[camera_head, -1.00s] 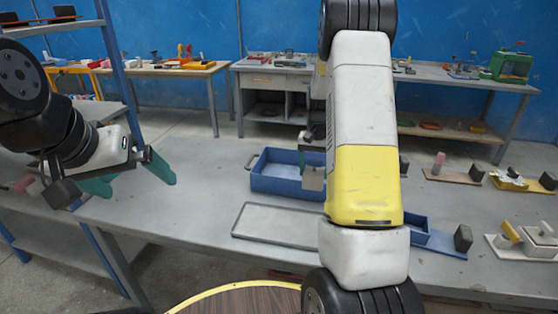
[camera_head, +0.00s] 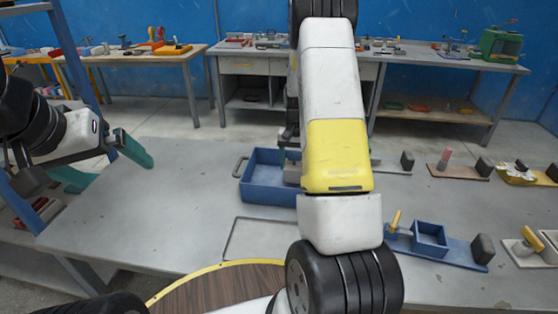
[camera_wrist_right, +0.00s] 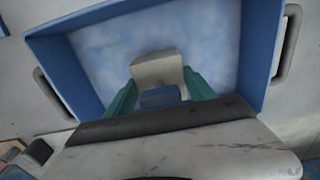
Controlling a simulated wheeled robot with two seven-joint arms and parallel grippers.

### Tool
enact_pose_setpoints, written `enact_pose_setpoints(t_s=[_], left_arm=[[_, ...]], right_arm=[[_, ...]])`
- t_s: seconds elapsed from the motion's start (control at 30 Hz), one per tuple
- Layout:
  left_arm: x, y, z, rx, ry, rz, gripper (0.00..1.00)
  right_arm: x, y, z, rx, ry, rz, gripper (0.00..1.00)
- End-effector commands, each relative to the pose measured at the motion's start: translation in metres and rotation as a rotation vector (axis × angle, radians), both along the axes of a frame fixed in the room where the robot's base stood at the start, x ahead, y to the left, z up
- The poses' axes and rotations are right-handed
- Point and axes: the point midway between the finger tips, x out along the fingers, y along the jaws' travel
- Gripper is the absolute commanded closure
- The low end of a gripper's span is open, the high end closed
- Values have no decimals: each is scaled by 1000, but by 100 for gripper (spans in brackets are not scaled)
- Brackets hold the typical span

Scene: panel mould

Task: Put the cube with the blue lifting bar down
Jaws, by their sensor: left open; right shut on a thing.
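A pale grey cube (camera_wrist_right: 158,68) with a blue lifting bar (camera_wrist_right: 160,97) is between the green fingers of my right gripper (camera_wrist_right: 161,92), which is shut on the bar. The cube is over or inside the blue tray (camera_wrist_right: 258,45); I cannot tell whether it touches the tray floor. In the head view the tray (camera_head: 268,193) stands on the grey table, and my right arm hides its right part and most of the cube (camera_head: 292,174). My left gripper (camera_head: 110,172) is open and empty above the table's left end.
A flat outlined grey plate (camera_head: 258,238) lies in front of the tray, partly hidden. To the right are a blue fixture with an open box (camera_head: 430,240) and several small boards, one with a pink peg (camera_head: 446,155). The table's left part (camera_head: 160,215) is clear.

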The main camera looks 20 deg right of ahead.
Motion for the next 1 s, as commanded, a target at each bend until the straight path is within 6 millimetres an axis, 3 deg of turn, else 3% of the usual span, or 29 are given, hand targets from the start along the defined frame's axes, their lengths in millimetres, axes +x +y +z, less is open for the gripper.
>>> enact_pose_setpoints(t_s=[0.3,0.63,0.67,0.7,0.77,1.0], left_arm=[[0,0,0,0,0,0,0],[0,0,0,0,0,0,0],[0,0,0,0,0,0,0],[0,0,0,0,0,0,0],[0,0,0,0,0,0,0],[0,0,0,0,0,0,0]], right_arm=[[0,0,-37,0,1,-1,99],[0,0,-39,1,0,-1,99],[0,0,-40,1,0,-1,33],[0,0,-39,1,0,-1,25],[0,0,-39,1,0,-1,15],[0,0,-39,0,0,-1,15]])
